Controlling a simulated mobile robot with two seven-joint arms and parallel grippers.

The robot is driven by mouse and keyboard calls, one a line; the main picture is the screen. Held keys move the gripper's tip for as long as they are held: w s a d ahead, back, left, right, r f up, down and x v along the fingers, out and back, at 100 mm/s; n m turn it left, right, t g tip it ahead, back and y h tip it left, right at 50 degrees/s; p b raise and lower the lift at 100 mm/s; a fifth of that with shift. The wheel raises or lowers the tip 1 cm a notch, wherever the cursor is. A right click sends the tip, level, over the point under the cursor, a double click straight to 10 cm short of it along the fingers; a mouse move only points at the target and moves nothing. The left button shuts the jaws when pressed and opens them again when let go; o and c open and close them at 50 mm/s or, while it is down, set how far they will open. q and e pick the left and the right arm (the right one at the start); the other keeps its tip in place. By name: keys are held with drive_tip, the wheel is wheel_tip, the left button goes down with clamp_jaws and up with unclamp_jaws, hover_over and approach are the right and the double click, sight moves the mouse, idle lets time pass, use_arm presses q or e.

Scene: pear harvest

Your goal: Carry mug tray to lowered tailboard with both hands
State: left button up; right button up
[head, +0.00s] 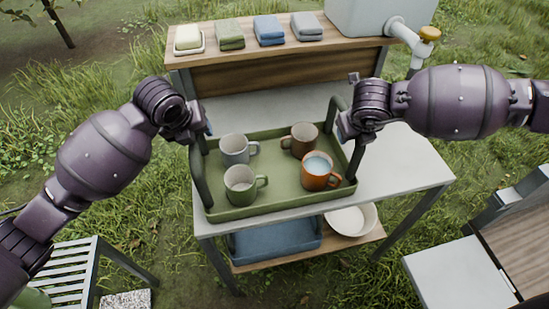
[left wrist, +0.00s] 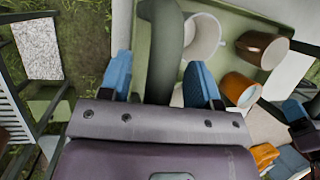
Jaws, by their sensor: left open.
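The green mug tray (head: 268,195) sits on a grey table, with a raised dark green handle at each end. It holds a grey mug (head: 234,150), a green mug (head: 241,187), a brown mug (head: 299,139) and an orange mug (head: 316,174) with pale liquid. My left gripper (head: 203,130) is at the left handle. In the left wrist view its blue fingers (left wrist: 164,82) are open on either side of that handle (left wrist: 164,45). My right gripper (head: 345,128) is at the right handle; its fingers are mostly hidden. I cannot identify a tailboard for certain.
A wooden shelf (head: 290,73) behind the tray holds soap and folded cloths. A water tank (head: 375,14) with a tap stands back right. A lower shelf holds a blue bin (head: 275,242) and white bowl (head: 350,219). A slatted chair (head: 72,272) stands front left.

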use_arm(q)
clamp_jaws()
use_arm(e)
clamp_jaws()
use_arm(q)
drive_tip(key=shift+r, duration=0.2)
use_arm(e)
drive_tip(key=shift+w+r, duration=0.1)
drive_tip(key=shift+r, duration=0.05)
